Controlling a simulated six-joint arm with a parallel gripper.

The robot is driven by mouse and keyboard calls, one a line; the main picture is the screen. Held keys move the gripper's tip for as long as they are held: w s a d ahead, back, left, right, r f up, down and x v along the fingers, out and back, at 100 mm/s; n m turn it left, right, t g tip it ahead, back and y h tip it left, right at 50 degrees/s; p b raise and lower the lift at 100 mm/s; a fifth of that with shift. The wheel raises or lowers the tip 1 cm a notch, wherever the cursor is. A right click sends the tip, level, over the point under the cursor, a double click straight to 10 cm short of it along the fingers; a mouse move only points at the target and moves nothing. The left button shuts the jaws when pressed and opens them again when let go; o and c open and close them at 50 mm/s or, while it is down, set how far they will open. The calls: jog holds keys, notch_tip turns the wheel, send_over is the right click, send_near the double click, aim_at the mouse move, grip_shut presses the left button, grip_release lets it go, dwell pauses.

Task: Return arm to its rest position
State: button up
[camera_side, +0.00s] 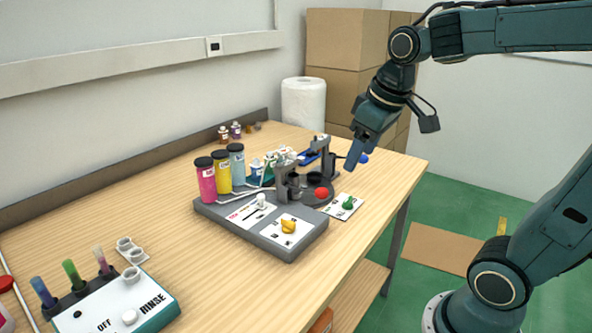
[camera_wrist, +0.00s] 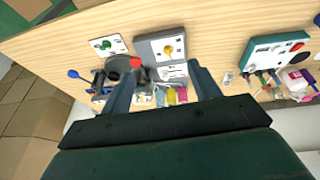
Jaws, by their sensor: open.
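My gripper (camera_side: 357,150) hangs above the right end of the wooden table in the side view, clear of everything on it. In the wrist view my gripper (camera_wrist: 162,88) shows two fingers spread apart with nothing between them. Beyond the fingers is the grey dispensing station (camera_side: 262,221), also seen in the wrist view (camera_wrist: 147,47). It carries pink (camera_side: 206,181), yellow (camera_side: 222,172) and blue (camera_side: 237,164) bottles and a yellow knob (camera_side: 288,226). A red knob (camera_side: 321,193) and a green knob (camera_side: 348,203) are beside it.
A rinse unit (camera_side: 130,302) with several coloured-tip tools stands at the front left. Bare table (camera_side: 165,205) lies left of the station. The air around my arm looks free.

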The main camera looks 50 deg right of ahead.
jog(key=s+a+f+t, duration=0.1)
jog(key=s+a+f, duration=0.1)
jog(key=s+a, duration=0.3)
jog(key=shift+s+a+t+y, duration=0.3)
jog(key=shift+s+t+y, duration=0.1)
jog(key=shift+s, duration=1.95)
